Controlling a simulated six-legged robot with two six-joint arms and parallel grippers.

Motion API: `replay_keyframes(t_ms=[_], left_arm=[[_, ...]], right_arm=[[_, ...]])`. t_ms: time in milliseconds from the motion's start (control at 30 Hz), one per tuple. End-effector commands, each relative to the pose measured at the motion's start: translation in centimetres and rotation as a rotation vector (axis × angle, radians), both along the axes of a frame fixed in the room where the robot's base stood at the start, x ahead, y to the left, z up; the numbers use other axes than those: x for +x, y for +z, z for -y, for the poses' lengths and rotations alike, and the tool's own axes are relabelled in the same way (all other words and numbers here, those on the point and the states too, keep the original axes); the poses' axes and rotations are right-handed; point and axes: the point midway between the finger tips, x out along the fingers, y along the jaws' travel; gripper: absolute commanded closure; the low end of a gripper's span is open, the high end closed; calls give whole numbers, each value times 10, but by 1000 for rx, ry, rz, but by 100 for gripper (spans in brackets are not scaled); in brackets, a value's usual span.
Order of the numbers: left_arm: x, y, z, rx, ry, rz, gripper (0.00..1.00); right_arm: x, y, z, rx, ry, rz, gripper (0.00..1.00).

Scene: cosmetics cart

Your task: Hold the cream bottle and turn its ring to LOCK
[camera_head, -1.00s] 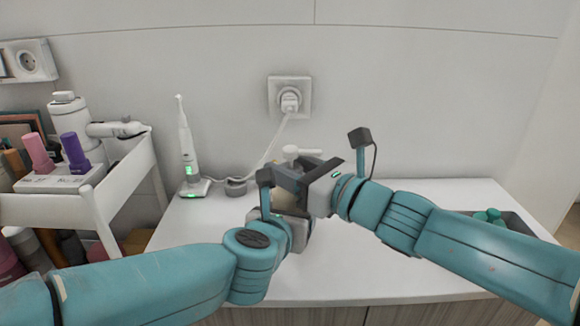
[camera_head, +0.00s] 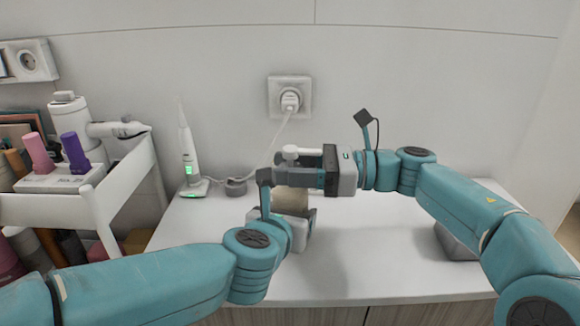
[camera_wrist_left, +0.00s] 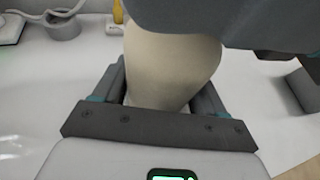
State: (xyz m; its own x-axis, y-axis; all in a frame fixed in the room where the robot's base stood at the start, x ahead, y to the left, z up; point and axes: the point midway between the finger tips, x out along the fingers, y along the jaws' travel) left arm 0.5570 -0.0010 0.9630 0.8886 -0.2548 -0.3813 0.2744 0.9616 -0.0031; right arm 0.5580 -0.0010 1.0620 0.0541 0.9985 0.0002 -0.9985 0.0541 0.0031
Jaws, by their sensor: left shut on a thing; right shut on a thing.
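The cream bottle (camera_head: 290,201) stands upright on the white counter, with its beige body partly covered by my grippers. Its white pump head (camera_head: 300,152) shows above, with the spout to the right. My left gripper (camera_head: 290,217) is shut around the lower body; the left wrist view shows the beige body (camera_wrist_left: 170,65) between its fingers. My right gripper (camera_head: 293,178) comes in level from the right and is shut at the collar just under the pump head. Its dark fingers cross the top of the left wrist view (camera_wrist_left: 230,20). The ring and its marks are hidden behind these fingers.
An electric toothbrush (camera_head: 188,155) stands on its charger left of the bottle, beside a small grey ring-shaped holder (camera_head: 236,187). A cable runs up to the wall socket (camera_head: 290,97). A white cart (camera_head: 120,185) with cosmetics stands at left. The counter front is clear.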

Motion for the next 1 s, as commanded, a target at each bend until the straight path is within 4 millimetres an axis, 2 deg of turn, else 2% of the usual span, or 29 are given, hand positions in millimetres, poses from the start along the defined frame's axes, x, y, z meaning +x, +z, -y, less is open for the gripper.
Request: replay_keyframes(t_ms=[433,967,1000], left_arm=[[-1,-1,1,2,-4,-1,76],[-1,-1,1,3,-3,-2,76],[-1,-1,1,3,-3,-2,76]], right_arm=[[1,2,0,4,197,3,83],[0,2,1,2,221,5,83],[0,2,1,2,221,5,50]])
